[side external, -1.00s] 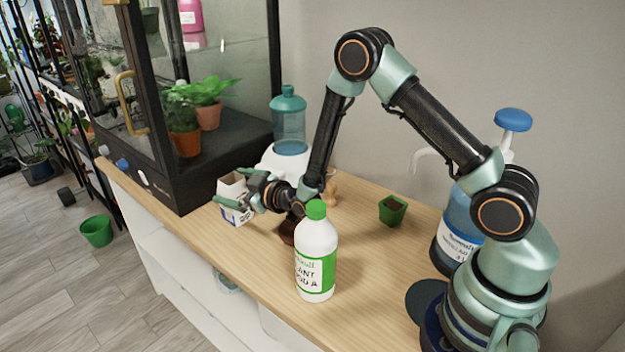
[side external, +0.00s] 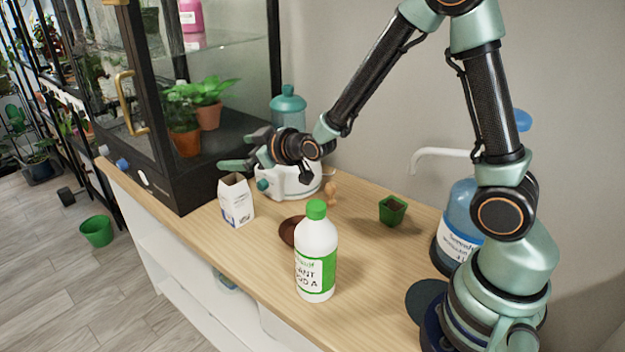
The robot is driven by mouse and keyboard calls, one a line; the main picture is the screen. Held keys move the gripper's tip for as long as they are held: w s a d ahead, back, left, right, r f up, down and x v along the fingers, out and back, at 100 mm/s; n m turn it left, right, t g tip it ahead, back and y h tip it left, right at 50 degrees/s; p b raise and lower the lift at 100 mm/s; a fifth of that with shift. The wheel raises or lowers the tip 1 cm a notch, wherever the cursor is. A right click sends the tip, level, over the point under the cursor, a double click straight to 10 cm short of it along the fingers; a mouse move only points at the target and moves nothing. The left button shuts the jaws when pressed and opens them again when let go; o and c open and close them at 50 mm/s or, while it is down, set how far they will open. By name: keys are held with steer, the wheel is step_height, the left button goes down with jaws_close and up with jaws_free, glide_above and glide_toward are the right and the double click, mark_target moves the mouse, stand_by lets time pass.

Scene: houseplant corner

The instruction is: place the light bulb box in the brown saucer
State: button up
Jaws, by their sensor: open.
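The light bulb box (side external: 238,205), a small white carton with blue print, stands upright on the wooden bench, in front of the glass cabinet. The brown saucer (side external: 288,232) lies to its right, apart from it, and is partly hidden behind the white bottle. What shows of the saucer is empty. My gripper (side external: 240,152) is open and empty, raised above the box and slightly to its right, with clear air between them.
The green-capped white bottle (side external: 316,262) stands in front of the saucer. A white appliance (side external: 290,180) and a blue-green jug (side external: 288,108) are behind.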

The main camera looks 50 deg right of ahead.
mark_target(243, 198)
steer(key=s+d+r+m+g, duration=0.1)
steer(key=s+r+g, duration=0.2)
steer(key=s, duration=0.9)
steer(key=s+d+r+m+g, duration=0.1)
steer(key=s+r+g, duration=0.3)
steer(key=s, duration=0.8)
steer(key=shift+s+m+g, duration=0.2)
steer(key=shift+m+g, duration=0.4)
steer(key=shift+m, duration=0.2)
steer(key=shift+d, duration=0.1)
